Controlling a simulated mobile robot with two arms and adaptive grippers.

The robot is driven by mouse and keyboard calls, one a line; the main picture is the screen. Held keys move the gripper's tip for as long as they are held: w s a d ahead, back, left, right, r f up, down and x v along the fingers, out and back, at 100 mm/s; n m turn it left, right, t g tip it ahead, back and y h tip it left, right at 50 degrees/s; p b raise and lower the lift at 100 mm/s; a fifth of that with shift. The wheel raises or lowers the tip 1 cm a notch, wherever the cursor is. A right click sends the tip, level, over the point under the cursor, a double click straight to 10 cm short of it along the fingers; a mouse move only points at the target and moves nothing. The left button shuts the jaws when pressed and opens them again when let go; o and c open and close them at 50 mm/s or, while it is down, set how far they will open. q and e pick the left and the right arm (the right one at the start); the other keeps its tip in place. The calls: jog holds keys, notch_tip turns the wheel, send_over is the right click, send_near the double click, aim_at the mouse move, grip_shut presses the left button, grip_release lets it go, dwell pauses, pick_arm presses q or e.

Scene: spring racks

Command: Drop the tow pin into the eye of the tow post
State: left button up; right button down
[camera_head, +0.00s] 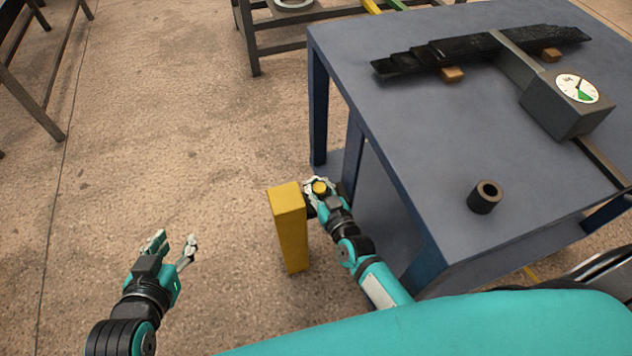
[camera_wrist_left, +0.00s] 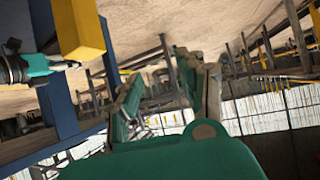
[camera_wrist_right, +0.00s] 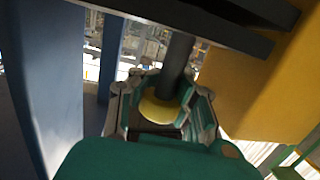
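The tow post (camera_head: 291,228) is an upright yellow block on the floor, left of the blue table; it fills the right side of the right wrist view (camera_wrist_right: 265,95). Dark plates (camera_wrist_right: 195,22), apparently its eye, jut from it. The tow pin has a yellow head (camera_head: 320,188) and a dark shaft (camera_wrist_right: 178,65). My right gripper (camera_head: 319,184) is shut around the pin, beside the post. The shaft runs to the plates' edge; I cannot tell whether its tip is in the eye. My left gripper (camera_head: 174,243) is open and empty, left of the post.
The blue table (camera_head: 400,110) stands close right of my right gripper. It carries a dark cylinder (camera_head: 485,197), a gauge box (camera_head: 567,104) and a black leaf spring (camera_head: 430,56) on wooden blocks.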

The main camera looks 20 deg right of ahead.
aim_at(320, 198)
pick_arm(q)
jog(key=shift+w+r, duration=0.25)
pick_arm(e)
jog(key=shift+f, duration=0.2)
jog(key=shift+f+b, duration=0.4)
jog(key=shift+f, duration=0.05)
pick_arm(q)
jog(key=w+r+t, duration=0.1)
jog(key=w+d+r+t, duration=0.1)
jog(key=r, duration=0.1)
jog(key=shift+h, duration=0.4)
jog(key=shift+w+d+r+t, duration=0.1)
jog(key=shift+w+r+t, duration=0.05)
jog(key=shift+r+t, duration=0.3)
pick_arm(e)
jog(key=shift+s+f, duration=0.1)
jog(key=shift+f, duration=0.1)
jog(key=shift+f+b, duration=0.55)
jog(key=c, duration=2)
grip_release()
jog(key=o, duration=0.8)
pick_arm(q)
jog(key=r, duration=0.1)
jog(key=r+t, duration=0.1)
jog(key=w+d+r+t, duration=0.1)
jog(key=shift+r+h, duration=0.1)
jog(key=shift+h, duration=0.3)
jog(key=shift+a, duration=0.15)
pick_arm(e)
jog(key=shift+s+a+f, duration=0.1)
